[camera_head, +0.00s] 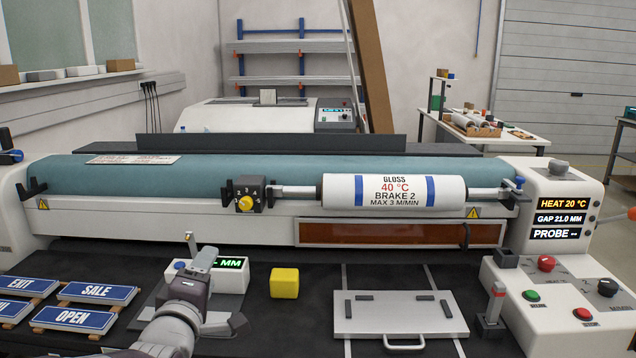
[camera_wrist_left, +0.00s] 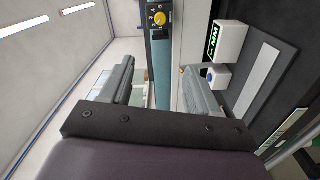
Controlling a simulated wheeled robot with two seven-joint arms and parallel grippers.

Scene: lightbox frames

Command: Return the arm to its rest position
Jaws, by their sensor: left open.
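My left arm comes in from the bottom left in the head view. Its gripper (camera_head: 218,289) is over the front of the dark worktable, just beside a white box with a green-lit "MM" display (camera_head: 232,263). In the left wrist view the gripper (camera_wrist_left: 157,88) shows two grey fingers standing apart with nothing held between them. Beyond the fingers are the laminator's teal roller (camera_wrist_left: 161,52) and a yellow knob (camera_wrist_left: 160,18). My right gripper is in neither view.
A yellow cube (camera_head: 284,283) and a flat metal plate with a handle (camera_head: 400,313) lie on the table. Several blue signs (camera_head: 97,292) lie at the left. A control panel (camera_head: 556,309) stands at the right. A white "GLOSS" roll (camera_head: 394,191) spans the laminator's front.

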